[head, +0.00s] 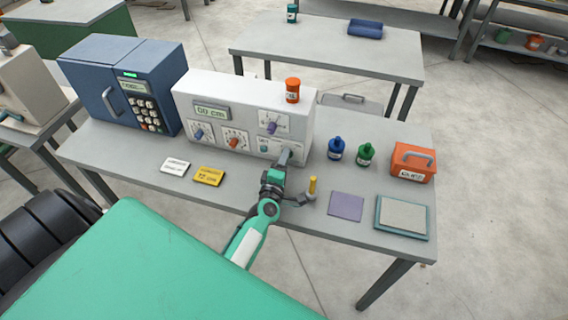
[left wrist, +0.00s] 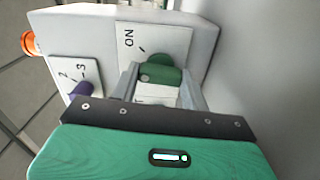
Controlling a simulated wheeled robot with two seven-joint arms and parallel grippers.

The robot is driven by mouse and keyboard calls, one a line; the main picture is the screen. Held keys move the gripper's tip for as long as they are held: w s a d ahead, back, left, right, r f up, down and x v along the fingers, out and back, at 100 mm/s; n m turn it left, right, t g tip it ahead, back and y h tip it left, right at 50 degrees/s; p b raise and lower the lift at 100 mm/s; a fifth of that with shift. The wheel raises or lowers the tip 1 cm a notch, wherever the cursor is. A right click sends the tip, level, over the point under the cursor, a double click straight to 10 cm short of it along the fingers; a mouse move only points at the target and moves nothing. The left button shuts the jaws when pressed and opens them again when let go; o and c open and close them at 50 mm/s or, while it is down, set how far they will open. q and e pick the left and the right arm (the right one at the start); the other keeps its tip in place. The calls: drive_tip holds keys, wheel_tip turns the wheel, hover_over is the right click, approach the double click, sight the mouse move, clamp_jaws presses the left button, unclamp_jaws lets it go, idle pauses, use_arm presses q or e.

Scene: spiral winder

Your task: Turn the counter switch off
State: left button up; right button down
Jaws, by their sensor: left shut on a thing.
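The counter switch is a green rounded knob (left wrist: 160,73) on a white panel of the white machine (head: 222,106). The word ON is printed on the panel beside the knob, with a short dark tick between them; lettering on its near side is partly hidden. My left gripper (head: 284,157) is at the machine's lower right front panel. In the left wrist view its two fingers stand on either side of the green knob, shut on it. The knob's exact pointing direction is hard to tell. My right gripper is not in view.
A purple knob (left wrist: 82,90) is close beside the left fingers. An orange bottle (head: 293,90) stands on the machine.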

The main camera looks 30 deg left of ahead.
use_arm(q)
drive_tip(key=n+b, duration=0.1)
drive_tip(key=n, duration=0.3)
drive_tip(key=shift+f+n, duration=0.15)
drive_tip(key=shift+n, duration=0.15)
drive_tip(key=n+b, duration=0.1)
drive_tip(key=n, duration=0.3)
drive_tip(key=shift+n, duration=0.3)
drive_tip(key=o, duration=1)
drive_tip(key=b+v, duration=0.3)
drive_tip(key=v, duration=0.9)
drive_tip(key=shift+d, duration=0.1)
drive_tip(key=shift+b+v, duration=0.4)
drive_tip(key=shift+v, duration=0.55)
